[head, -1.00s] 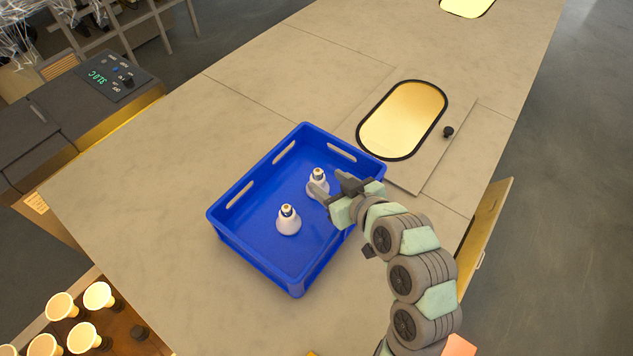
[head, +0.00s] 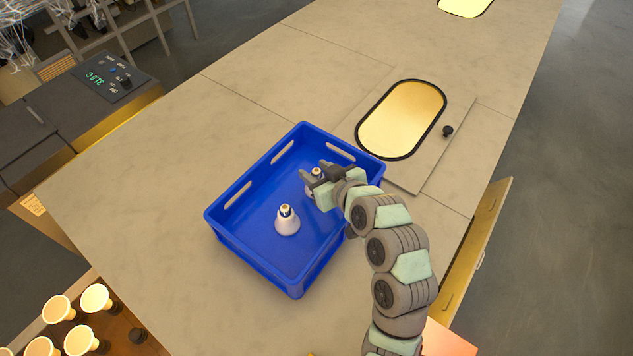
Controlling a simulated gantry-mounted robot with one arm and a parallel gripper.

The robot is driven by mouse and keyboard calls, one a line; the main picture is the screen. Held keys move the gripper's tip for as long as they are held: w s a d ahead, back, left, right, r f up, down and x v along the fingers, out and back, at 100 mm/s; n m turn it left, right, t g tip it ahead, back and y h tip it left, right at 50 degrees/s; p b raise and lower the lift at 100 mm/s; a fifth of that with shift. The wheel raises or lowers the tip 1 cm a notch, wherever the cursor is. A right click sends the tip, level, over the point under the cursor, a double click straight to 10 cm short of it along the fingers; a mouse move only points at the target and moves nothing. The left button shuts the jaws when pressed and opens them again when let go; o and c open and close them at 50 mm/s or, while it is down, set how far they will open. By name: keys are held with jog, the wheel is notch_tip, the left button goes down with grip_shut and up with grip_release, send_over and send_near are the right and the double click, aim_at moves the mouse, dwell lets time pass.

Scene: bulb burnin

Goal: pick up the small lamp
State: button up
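Two white lamps with metal caps stand upright in the blue crate (head: 250,250). The nearer lamp (head: 287,223) is in plain view and looks slightly larger, though it is also closer to the camera. The farther lamp (head: 314,188) is partly hidden by my gripper (head: 314,170). My gripper reaches over the crate's right wall, its two fingers apart around the farther lamp's top in this view. It looks open; I cannot tell whether a finger touches the lamp.
The crate stands on a grey worktop (head: 150,190). Behind it is a panel with a lit oval window (head: 401,120) and a black knob (head: 447,131). Several glowing lamps (head: 96,298) stand at the lower left. A control box (head: 110,77) is at the upper left.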

grip_shut()
jog(key=shift+r, duration=0.1)
dwell(0.4)
